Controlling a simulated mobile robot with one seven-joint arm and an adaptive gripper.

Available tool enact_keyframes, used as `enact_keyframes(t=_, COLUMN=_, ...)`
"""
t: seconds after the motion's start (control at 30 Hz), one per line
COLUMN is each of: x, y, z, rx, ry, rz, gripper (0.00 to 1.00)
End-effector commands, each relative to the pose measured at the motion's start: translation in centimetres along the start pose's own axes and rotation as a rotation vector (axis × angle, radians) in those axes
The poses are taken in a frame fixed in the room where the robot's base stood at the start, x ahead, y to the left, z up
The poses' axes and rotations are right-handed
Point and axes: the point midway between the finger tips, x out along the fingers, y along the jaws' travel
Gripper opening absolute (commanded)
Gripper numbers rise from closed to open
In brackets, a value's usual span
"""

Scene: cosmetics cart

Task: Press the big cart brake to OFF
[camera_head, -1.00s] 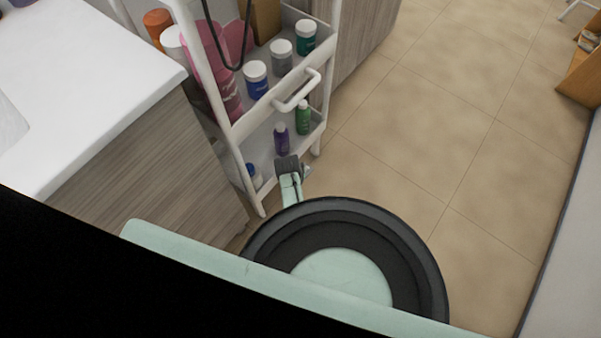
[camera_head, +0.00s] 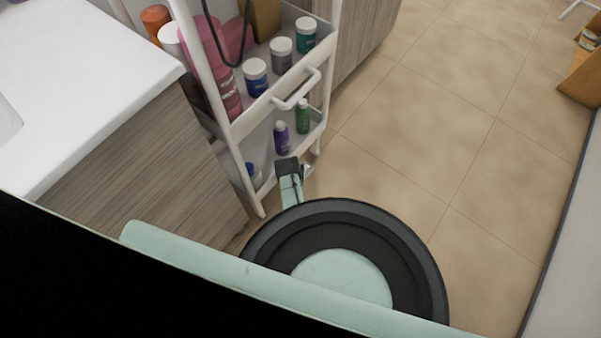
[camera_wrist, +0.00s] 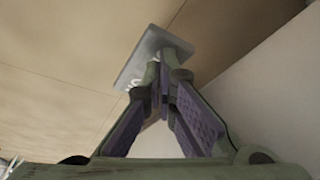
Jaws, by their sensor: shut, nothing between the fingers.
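The white cart (camera_head: 238,130) stands left of centre in the head view, with bottles and jars on its shelves. The end of my arm is low beside the cart's front right leg. There my gripper's fingertips are hidden behind its own body. In the wrist view my gripper (camera_wrist: 165,88) is shut and empty, its purple-grey finger pads drawn together. Just beyond the fingertips is a flat grey plate (camera_wrist: 150,52) with faint white marks, which looks like the brake pedal. The tips overlap its lower edge; I cannot tell whether they touch it. Its ON or OFF position is not readable.
A wood-fronted cabinet with a white top (camera_head: 90,75) stands left of the cart. Another wooden cabinet (camera_head: 360,45) is behind it. The tiled floor (camera_head: 440,130) to the right is clear. A wooden shelf (camera_head: 583,75) stands at the far right.

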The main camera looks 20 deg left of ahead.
Motion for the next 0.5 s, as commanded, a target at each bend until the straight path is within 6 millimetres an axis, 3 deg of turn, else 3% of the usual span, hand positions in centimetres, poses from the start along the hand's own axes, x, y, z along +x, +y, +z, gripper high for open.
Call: enact_keyframes(t=0.5, x=0.81, y=0.04, z=0.31, rx=0.000, ry=-0.001, rz=0.001, gripper=0.00)
